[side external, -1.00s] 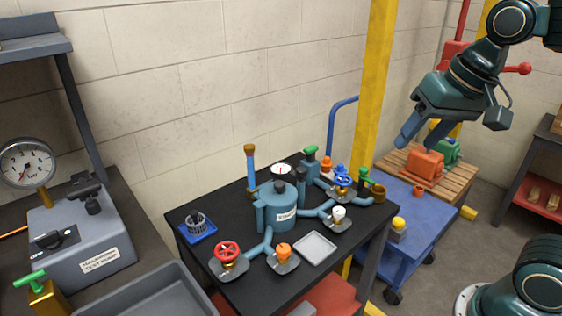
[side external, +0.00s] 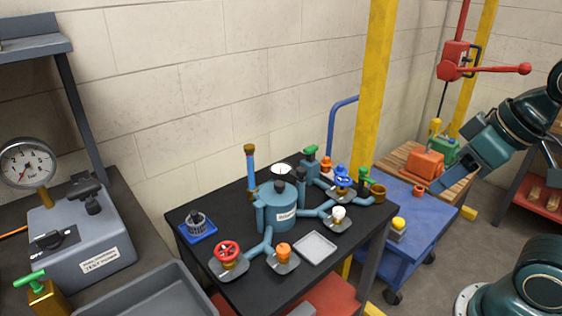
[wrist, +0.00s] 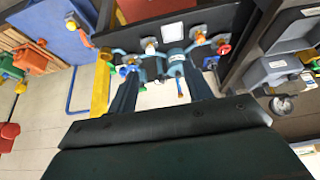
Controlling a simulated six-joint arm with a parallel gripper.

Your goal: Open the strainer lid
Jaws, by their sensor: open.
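A teal cylindrical vessel (side external: 268,217) with a white label stands at the middle of the black bench; it looks like the strainer. It also shows in the wrist view (wrist: 176,56), between my fingers in the picture but well beyond them. Its top (side external: 282,187) appears closed, with a round white-faced gauge (side external: 281,169) above it; the lid's edge and catch are too small to tell. My gripper (side external: 438,184) is at the right, apart from the vessel, above the blue cart side. Its two fingers are spread and empty in the wrist view (wrist: 162,78).
Around the vessel are a red handwheel (side external: 227,251), an orange knob (side external: 284,250), a blue handwheel (side external: 343,181) and a grey tray (side external: 315,247). A yellow post (side external: 373,90) stands between bench and cart. An orange block (side external: 427,164) lies on the wooden pallet.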

